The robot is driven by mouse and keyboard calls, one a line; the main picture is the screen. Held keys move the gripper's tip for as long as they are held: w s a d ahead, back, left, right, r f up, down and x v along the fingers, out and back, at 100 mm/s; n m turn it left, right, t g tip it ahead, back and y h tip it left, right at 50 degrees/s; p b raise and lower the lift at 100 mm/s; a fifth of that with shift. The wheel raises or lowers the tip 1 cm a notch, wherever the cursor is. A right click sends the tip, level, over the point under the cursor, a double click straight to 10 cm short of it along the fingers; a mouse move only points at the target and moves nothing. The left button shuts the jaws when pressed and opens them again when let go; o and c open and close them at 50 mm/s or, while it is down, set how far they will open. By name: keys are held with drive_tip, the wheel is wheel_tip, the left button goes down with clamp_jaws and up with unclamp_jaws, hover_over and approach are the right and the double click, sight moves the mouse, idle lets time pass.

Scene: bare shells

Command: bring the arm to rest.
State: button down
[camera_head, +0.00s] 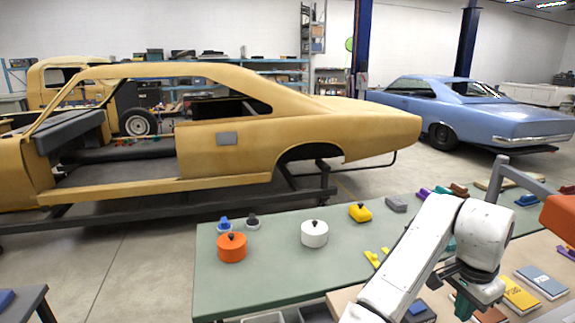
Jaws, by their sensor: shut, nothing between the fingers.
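My white arm (411,255) rises from the bottom of the view at the right, bends at its top and comes down again. My gripper (466,283) is the dark part below the white wrist, over the near tables at the lower right. It is shut and holds nothing. Its fingertips are small and hard to make out against the things behind them.
Books (541,282) lie close right of my gripper. A tan car shell (225,140) and a blue car (470,112) stand beyond.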

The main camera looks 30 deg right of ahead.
drive_tip(key=w+a+f+n+t+h, duration=0.1)
drive_tip(key=a+f+n, duration=0.1)
drive_tip(key=a+n, duration=0.1)
drive_tip(key=w+a+f+n+t+h, duration=0.1)
drive_tip(key=a+f+n+t, duration=0.1)
drive_tip(key=n, duration=0.4)
drive_tip(key=w+a+f+n+t+h, duration=0.1)
drive_tip(key=a+f+n+t, duration=0.1)
drive_tip(key=a+n, duration=0.2)
drive_tip(key=shift+w+f+n+h, duration=0.2)
drive_tip(key=shift+w+n+h, duration=0.15)
drive_tip(key=shift+n, duration=0.15)
drive_tip(key=s+a+f+n+y, duration=0.3)
drive_tip(key=a+f, duration=0.1)
drive_tip(key=a, duration=0.5)
drive_tip(key=s+a+f+n+y, duration=0.3)
drive_tip(key=a+f, duration=0.2)
drive_tip(key=a, duration=0.4)
drive_tip(key=s+d+f+g, duration=0.1)
drive_tip(key=s+f+g, duration=0.2)
drive_tip(key=s, duration=0.7)
wheel_tip(320, 180, down, 3)
drive_tip(key=shift+d+r+g+h, duration=0.15)
drive_tip(key=shift+r+g+h, duration=0.05)
drive_tip(key=shift+g+h, duration=0.2)
drive_tip(key=shift+s, duration=0.1)
